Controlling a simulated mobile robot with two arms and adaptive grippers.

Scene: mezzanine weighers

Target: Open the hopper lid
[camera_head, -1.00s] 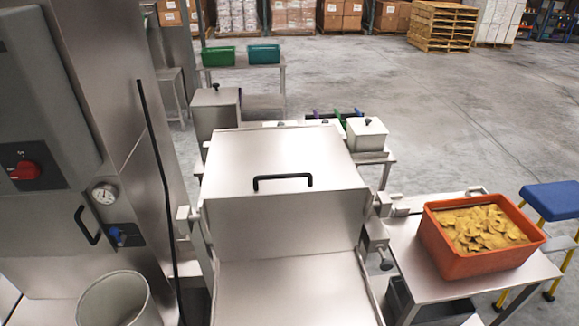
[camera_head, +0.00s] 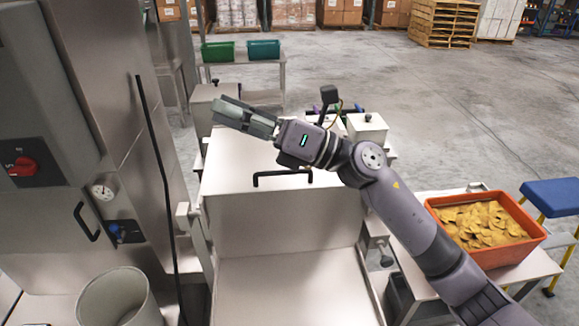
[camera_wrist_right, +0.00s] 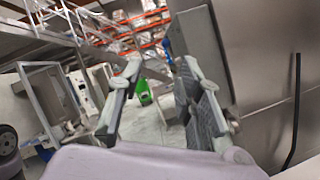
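The hopper lid (camera_head: 225,180) is a flat steel panel in the middle of the head view, lying closed on the hopper. Its black bar handle (camera_head: 283,174) stands near the front edge. My right gripper (camera_head: 226,108) is above the far left part of the lid, pointing left, apart from the handle. In the right wrist view its fingers (camera_wrist_right: 155,95) are spread with nothing between them. My right forearm crosses above the lid's right side and hides part of it. My left gripper is not in view.
An orange crate of yellow chips (camera_head: 490,262) stands on the side table at right. A steel cabinet (camera_head: 60,240) with a red switch rises at left. A grey bin (camera_head: 120,300) is at lower left. Green and teal bins (camera_head: 217,52) sit behind. Open floor lies at the right back.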

